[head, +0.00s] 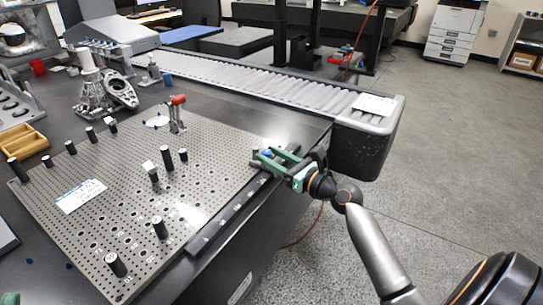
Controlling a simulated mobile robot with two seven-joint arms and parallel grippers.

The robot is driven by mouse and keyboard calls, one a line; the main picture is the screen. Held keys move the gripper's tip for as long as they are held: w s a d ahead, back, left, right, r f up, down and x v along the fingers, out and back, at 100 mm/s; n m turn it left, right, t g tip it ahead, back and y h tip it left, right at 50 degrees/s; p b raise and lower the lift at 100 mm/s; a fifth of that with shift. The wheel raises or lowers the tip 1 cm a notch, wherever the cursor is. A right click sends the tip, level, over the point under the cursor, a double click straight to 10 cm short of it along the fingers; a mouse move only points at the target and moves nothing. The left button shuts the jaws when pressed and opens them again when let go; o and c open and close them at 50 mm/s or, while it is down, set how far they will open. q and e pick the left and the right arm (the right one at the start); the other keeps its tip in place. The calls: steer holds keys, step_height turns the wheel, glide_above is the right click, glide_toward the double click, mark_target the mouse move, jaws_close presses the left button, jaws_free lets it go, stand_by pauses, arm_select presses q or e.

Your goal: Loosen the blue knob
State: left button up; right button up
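The blue knob (267,153) is small in the head view, at the right edge of the perforated metal plate (215,150). My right gripper (268,156) reaches it from the right, with its green fingers on either side of the knob. The fingers partly hide the knob, and I cannot tell whether they touch it. Only a small green piece, which looks like part of my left gripper (10,298), shows at the bottom left corner; its fingers are not visible.
Several black posts (159,227) stand on the plate, and a red-topped probe (178,112) stands near its back edge. A dark rail (235,210) runs along the plate's right side. Open floor (450,130) is at right.

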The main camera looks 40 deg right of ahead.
jaws_close()
arm_select(q)
steer(key=shift+f, duration=0.2)
